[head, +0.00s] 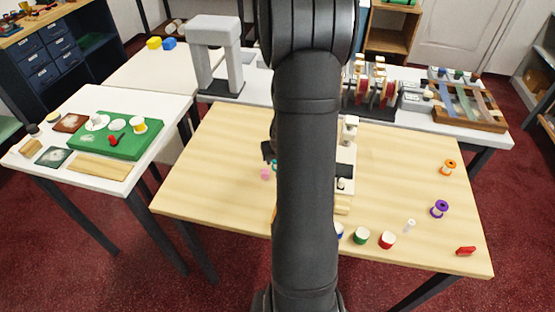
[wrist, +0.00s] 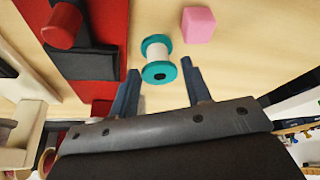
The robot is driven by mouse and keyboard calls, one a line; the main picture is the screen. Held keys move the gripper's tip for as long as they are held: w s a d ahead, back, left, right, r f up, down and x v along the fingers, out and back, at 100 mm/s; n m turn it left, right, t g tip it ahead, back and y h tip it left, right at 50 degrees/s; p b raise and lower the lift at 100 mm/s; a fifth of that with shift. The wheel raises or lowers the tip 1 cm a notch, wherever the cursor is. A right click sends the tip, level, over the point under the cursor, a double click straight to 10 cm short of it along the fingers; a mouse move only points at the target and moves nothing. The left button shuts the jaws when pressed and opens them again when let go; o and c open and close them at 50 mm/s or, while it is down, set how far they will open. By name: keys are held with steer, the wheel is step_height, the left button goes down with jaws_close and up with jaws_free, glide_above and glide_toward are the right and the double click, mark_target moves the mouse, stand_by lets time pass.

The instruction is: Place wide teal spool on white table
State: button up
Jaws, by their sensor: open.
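The teal spool (wrist: 158,73), with teal flanges and a pale middle, lies on the light wood table in the wrist view. My gripper (wrist: 159,67) is open, with one finger on each side of the spool's near end and a gap to each. In the head view my arm hides most of the gripper (head: 268,151); only a bit of teal from the spool (head: 274,162) shows beside the arm. A white table (head: 75,107) stands at the left, with a green mat on it.
A pink cube (wrist: 198,24) lies just right of the spool. A red and black device (wrist: 85,62) stands close on the left in the wrist view. The green mat (head: 88,143) holds several small things. Purple (head: 439,209) and orange (head: 448,167) spools stand at the wood table's right.

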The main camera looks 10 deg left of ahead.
steer(key=v, duration=0.9)
steer(key=shift+r, duration=0.35)
steer(key=shift+o, duration=0.5)
steer(key=shift+s+d+r, duration=0.15)
steer(key=shift+r, duration=0.05)
steer(key=shift+o, duration=1.4)
steer(key=shift+s+r, duration=0.1)
steer(key=shift+r, duration=0.05)
steer(key=w+a+r+m+g+h, duration=0.1)
steer(key=w+r+m+g, duration=0.15)
steer(key=m, duration=1.05)
steer(key=w+a+r+m+g+h, duration=0.1)
steer(key=w+r+m+g, duration=0.15)
steer(key=m, duration=0.95)
steer(key=shift+t, duration=0.5)
steer(key=f, duration=1.1)
steer(key=s+f, duration=0.1)
steer(key=f, duration=0.5)
